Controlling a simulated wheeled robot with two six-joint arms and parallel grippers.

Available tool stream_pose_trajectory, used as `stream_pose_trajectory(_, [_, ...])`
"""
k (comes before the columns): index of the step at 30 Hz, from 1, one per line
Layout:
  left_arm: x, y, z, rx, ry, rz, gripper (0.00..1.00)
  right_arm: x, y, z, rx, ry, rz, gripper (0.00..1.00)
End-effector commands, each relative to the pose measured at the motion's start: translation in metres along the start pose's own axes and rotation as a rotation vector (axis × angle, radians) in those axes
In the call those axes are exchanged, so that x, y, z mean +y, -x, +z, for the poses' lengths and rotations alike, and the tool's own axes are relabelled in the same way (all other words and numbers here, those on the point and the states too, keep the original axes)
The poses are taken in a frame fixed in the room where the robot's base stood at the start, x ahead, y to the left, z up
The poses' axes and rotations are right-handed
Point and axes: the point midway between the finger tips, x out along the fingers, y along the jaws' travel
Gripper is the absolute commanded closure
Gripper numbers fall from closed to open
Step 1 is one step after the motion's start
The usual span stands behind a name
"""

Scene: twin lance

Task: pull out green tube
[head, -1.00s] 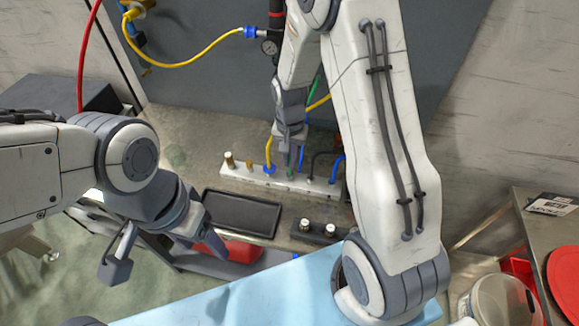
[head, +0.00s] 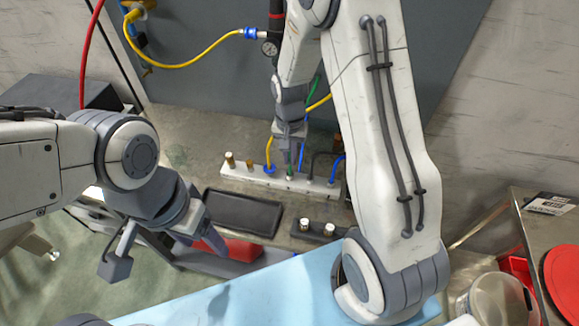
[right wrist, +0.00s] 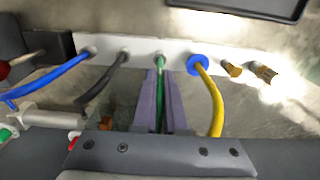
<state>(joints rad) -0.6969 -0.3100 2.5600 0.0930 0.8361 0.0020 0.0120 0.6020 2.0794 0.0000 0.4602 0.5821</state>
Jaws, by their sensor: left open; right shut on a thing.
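A white manifold bar (head: 240,174) lies on the floor plate by the grey panel, with several tubes in it. The green tube (right wrist: 160,92) runs from a port in the bar's middle, between my right fingers. Its lower length also shows in the head view (head: 290,168), and its end appears to be at the port. My right gripper (head: 290,150) is above the bar, shut on the green tube; its purple-grey fingers flank the tube in the right wrist view (right wrist: 160,100). My left gripper (head: 192,232) is open and empty at lower left, away from the bar.
The yellow tube (right wrist: 214,105) and black tube (right wrist: 103,82) stand close on either side of the green one; a blue tube (right wrist: 50,82) is further left. A black tray (head: 242,213) and a red object (head: 240,250) lie nearer me.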

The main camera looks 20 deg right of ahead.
Motion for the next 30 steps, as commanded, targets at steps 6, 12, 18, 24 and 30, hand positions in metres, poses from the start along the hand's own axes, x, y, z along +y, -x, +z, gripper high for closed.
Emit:
stream_pose_trajectory(6, [0.000,0.006,0.000,0.000,0.000,0.000,0.33,0.000,0.006,0.000,0.000,0.000,0.000,1.00])
stream_pose_trajectory(12, [0.001,0.015,-0.001,0.000,0.000,0.000,0.33,0.000,0.017,0.000,0.000,0.000,0.000,1.00])
stream_pose_trajectory(18, [0.002,0.024,-0.001,0.000,0.000,0.000,0.33,0.000,0.027,0.000,0.000,0.000,0.000,1.00])
stream_pose_trajectory(24, [0.002,0.032,-0.002,0.000,0.000,0.000,0.33,0.000,0.036,0.000,0.000,0.000,0.000,1.00])
stream_pose_trajectory(30, [0.002,0.031,-0.002,0.000,0.000,0.000,0.33,0.000,0.036,0.000,0.000,0.000,0.000,1.00])
